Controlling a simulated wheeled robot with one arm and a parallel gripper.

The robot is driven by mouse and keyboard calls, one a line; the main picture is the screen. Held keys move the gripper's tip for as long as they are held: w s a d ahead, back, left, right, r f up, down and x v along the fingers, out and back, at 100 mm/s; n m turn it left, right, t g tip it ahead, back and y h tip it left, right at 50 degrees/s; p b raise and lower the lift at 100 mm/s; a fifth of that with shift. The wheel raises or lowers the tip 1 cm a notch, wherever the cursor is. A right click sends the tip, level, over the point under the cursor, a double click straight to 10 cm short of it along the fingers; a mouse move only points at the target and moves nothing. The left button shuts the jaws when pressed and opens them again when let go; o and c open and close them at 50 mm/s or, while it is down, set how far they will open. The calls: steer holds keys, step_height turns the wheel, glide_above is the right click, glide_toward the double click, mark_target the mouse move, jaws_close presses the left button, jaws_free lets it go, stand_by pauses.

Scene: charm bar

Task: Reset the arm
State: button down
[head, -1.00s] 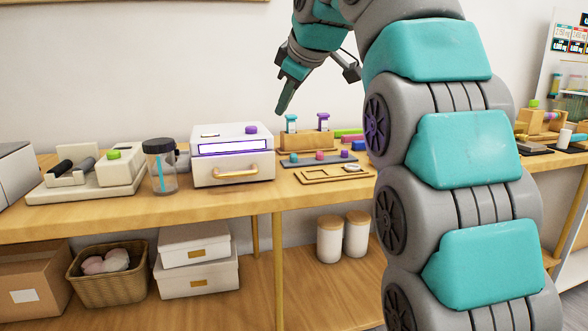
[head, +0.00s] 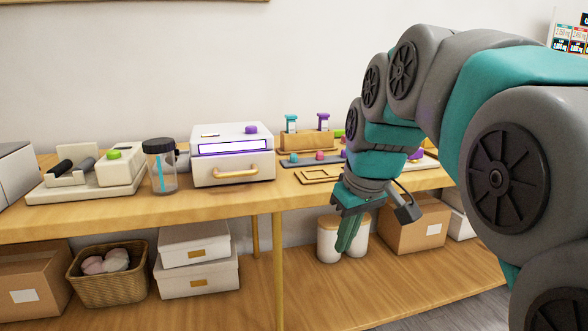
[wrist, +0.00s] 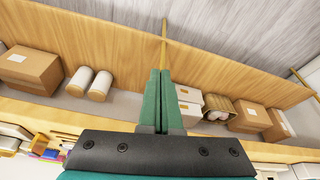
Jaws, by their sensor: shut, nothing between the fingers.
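My gripper (head: 347,236) hangs below the front edge of the wooden counter (head: 120,213) in the head view, pointing down in front of two white canisters (head: 328,240). Its teal fingers are together with nothing between them. In the wrist view the closed fingers (wrist: 157,85) point at the lower wooden shelf (wrist: 110,35). My arm comes in from the right and folds down over the right part of the counter, hiding what stands there.
On the counter are a white box with a drawer (head: 231,160), a lidded jar (head: 160,165) and a roller device (head: 90,172). Below are a basket (head: 108,275), white boxes (head: 196,260) and a cardboard box (head: 418,232). The wall above the counter's left half is clear.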

steer(key=s+d+f+m+g, duration=0.2)
steer(key=s+d+f, duration=0.1)
steer(key=s+f, duration=0.7)
steer(key=s+d+f+m+g+h, duration=0.1)
steer(key=s+d+f+m+g, duration=0.1)
steer(key=s+f, duration=0.9)
steer(key=s+d+m, duration=0.1)
steer(key=s, duration=0.4)
steer(key=shift+s+m+g, duration=0.3)
steer(key=shift+s+g, duration=0.1)
steer(key=shift+d, duration=0.1)
